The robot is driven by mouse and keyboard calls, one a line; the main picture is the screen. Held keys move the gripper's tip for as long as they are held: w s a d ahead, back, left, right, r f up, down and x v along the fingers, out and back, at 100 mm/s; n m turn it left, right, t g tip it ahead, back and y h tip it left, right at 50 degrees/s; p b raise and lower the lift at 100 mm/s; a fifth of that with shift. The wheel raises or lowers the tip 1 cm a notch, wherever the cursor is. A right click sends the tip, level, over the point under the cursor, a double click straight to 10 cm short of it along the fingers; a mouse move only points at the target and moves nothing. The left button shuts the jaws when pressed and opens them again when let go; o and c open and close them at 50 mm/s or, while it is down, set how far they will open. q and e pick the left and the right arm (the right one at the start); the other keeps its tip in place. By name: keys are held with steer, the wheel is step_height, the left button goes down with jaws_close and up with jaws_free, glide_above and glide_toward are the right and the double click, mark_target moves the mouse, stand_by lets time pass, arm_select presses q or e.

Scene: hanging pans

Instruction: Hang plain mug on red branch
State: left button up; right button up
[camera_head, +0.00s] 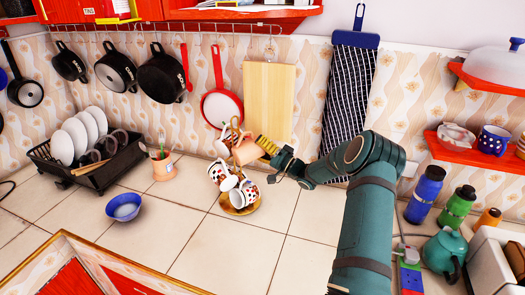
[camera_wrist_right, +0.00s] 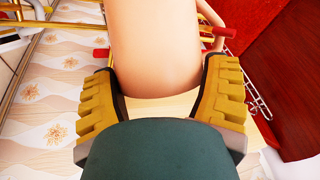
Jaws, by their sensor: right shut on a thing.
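The plain peach mug (camera_head: 245,151) is in my right gripper (camera_head: 267,147), beside the upper part of the mug tree. In the right wrist view, the plain mug (camera_wrist_right: 156,45) sits between the yellow finger pads of my right gripper (camera_wrist_right: 165,90), which is shut on it. Its handle (camera_wrist_right: 208,16) points right. A red-coated branch (camera_wrist_right: 225,32) shows next to the handle; I cannot tell whether it passes through the loop. The mug tree's round wooden base (camera_head: 240,209) stands on the counter. Patterned mugs (camera_head: 217,171) hang lower on the tree. My left gripper is not in view.
A wooden board (camera_head: 268,100) and hanging pans (camera_head: 221,107) are on the wall behind. A blue bowl (camera_head: 124,207), a utensil cup (camera_head: 163,166) and a dish rack (camera_head: 85,160) stand left. Bottles (camera_head: 425,195) stand right. The tiled counter in front of the tree is clear.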

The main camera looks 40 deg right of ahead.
steer(key=shift+w+f, duration=0.15)
steer(key=shift+w, duration=0.05)
stand_by(0.6)
steer(key=o, duration=1.1)
steer(key=v, duration=1.2)
steer(key=shift+f, duration=0.1)
